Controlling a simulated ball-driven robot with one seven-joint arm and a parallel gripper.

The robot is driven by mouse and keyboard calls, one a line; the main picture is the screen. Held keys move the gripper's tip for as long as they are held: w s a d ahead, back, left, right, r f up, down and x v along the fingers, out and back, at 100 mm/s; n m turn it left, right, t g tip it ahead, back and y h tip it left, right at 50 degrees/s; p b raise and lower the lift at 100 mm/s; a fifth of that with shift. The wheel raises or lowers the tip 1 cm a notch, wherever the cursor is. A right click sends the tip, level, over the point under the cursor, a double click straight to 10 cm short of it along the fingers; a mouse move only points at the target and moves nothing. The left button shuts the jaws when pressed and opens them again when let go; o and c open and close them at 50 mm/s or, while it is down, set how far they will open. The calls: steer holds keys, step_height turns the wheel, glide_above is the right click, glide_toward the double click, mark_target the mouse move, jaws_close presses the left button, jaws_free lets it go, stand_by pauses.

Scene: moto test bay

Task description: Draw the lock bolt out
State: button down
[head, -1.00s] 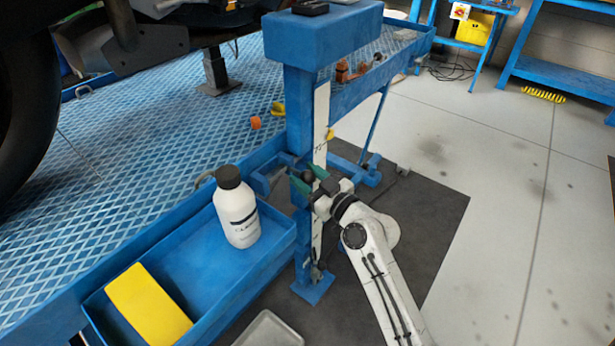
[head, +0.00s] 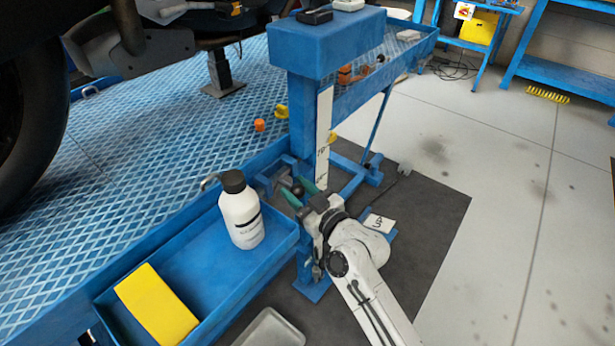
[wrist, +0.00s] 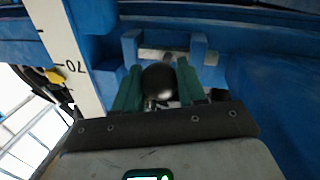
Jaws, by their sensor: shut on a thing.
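The lock bolt shows as a round black knob (wrist: 158,82) with a grey metal bar (wrist: 180,57) behind it, between blue bracket cheeks. In the head view my gripper (head: 300,189) reaches in from the lower right. The bolt's far end is hidden by the bracket, so its depth cannot be told.
A white scale strip (head: 323,135) runs up the blue post beside my gripper. A blue tray (head: 210,265) at left holds a white bottle (head: 241,215) and a yellow block (head: 157,305). A grey tray (head: 270,330) lies below. The floor at right is open.

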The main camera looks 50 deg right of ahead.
steer(key=shift+a, duration=0.35)
steer(key=c, duration=0.7)
jaws_free()
steer(key=shift+a, duration=0.15)
steer(key=s+a+b, duration=0.1)
steer(key=s, duration=0.9)
steer(key=shift+s+a, duration=0.3)
steer(key=shift+s, duration=0.05)
